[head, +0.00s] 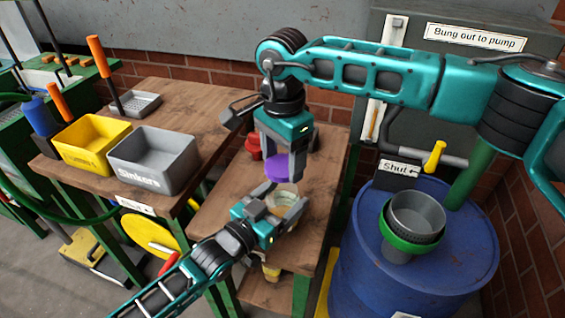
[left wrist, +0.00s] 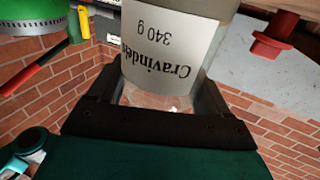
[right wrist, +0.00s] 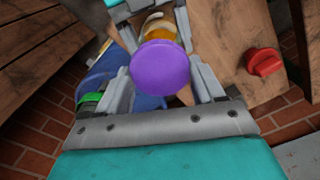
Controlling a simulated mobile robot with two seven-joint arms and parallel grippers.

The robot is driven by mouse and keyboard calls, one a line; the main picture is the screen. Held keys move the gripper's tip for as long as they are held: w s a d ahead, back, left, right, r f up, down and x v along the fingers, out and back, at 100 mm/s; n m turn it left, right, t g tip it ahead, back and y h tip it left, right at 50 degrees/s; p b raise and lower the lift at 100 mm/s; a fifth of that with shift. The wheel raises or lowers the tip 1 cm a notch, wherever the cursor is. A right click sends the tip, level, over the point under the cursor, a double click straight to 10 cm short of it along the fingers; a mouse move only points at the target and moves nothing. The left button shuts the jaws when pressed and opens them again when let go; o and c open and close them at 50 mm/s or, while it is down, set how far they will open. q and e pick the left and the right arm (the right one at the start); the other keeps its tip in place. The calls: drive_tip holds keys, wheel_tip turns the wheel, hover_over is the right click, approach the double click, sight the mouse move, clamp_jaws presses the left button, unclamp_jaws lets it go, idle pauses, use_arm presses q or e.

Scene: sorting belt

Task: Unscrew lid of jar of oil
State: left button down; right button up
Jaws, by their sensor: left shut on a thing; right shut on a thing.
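A clear glass jar (head: 284,197) is gripped over the wooden bench by my left gripper (head: 281,206). In the left wrist view its white label (left wrist: 170,45) reads upside down, "Cravinder" and "340 g", between the two fingers. My right gripper (head: 280,163) comes from above and is shut on the purple lid (head: 278,167). The lid also shows as a full disc in the right wrist view (right wrist: 160,68), with the jar partly hidden behind it.
A red knob-like object (head: 253,147) stands on the bench behind. A blue drum (head: 440,255) with a grey cup in a green ring (head: 414,215) stands right. A grey "Sinkers" bin (head: 155,160) and yellow bin (head: 92,145) are on the left table. A grey cabinet (head: 440,65) stands behind.

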use_arm(q)
unclamp_jaws()
